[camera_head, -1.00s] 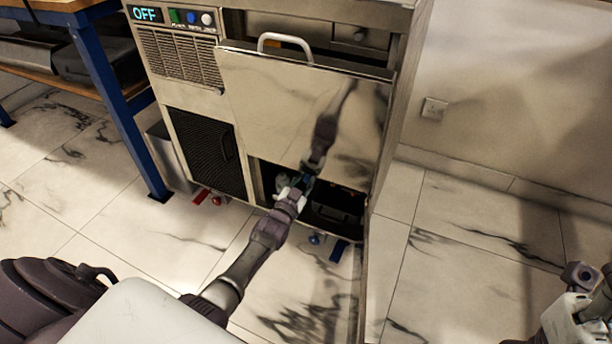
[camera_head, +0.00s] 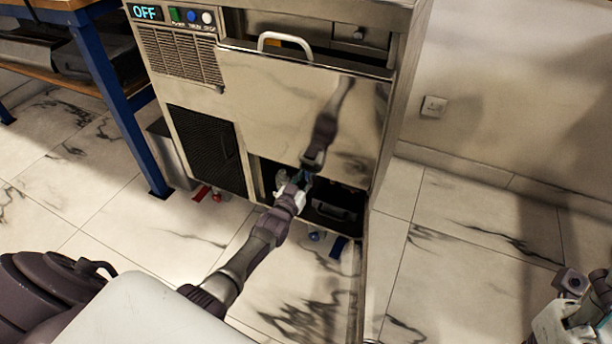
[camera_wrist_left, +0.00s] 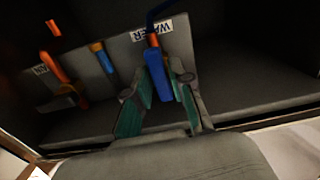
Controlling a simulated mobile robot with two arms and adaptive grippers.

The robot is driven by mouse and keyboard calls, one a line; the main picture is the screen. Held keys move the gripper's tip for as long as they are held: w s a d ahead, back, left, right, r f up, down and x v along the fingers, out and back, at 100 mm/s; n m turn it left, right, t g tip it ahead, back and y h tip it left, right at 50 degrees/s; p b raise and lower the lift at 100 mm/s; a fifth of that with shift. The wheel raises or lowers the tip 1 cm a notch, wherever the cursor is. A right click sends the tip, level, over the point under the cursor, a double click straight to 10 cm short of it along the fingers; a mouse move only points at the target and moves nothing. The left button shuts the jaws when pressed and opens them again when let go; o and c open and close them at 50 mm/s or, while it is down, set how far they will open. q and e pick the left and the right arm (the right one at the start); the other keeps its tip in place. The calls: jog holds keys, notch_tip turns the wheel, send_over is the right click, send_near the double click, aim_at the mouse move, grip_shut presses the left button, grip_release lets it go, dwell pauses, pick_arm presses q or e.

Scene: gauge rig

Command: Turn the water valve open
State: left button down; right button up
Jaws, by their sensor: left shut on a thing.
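The water valve's blue handle (camera_wrist_left: 158,76) shows in the left wrist view, below a white label reading WATER (camera_wrist_left: 159,27). It hangs from an orange-and-blue pipe inside the dark lower bay of the machine. My left gripper (camera_wrist_left: 159,92) has its green-padded fingers on either side of the handle and is shut on it. In the head view my left gripper (camera_head: 304,181) reaches into the bay opening, and the handle is hard to make out there. My right gripper (camera_head: 572,284) is at the lower right edge, away from the machine; its fingers are unclear.
A second label, partly cut off (camera_wrist_left: 42,70), and orange pipe fittings (camera_wrist_left: 62,75) are left of the valve. A shiny front panel (camera_head: 290,110) overhangs the bay. A display (camera_head: 144,13) reads OFF. A blue-legged table (camera_head: 115,95) stands left; floor on the right is clear.

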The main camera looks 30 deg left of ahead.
pick_arm(q)
jog(key=shift+f, duration=0.1)
jog(key=c, duration=1.4)
grip_release()
jog(key=shift+s, duration=0.15)
jog(key=s, duration=1.1)
jog(key=shift+s+d, duration=0.35)
jog(key=shift+s, duration=0.05)
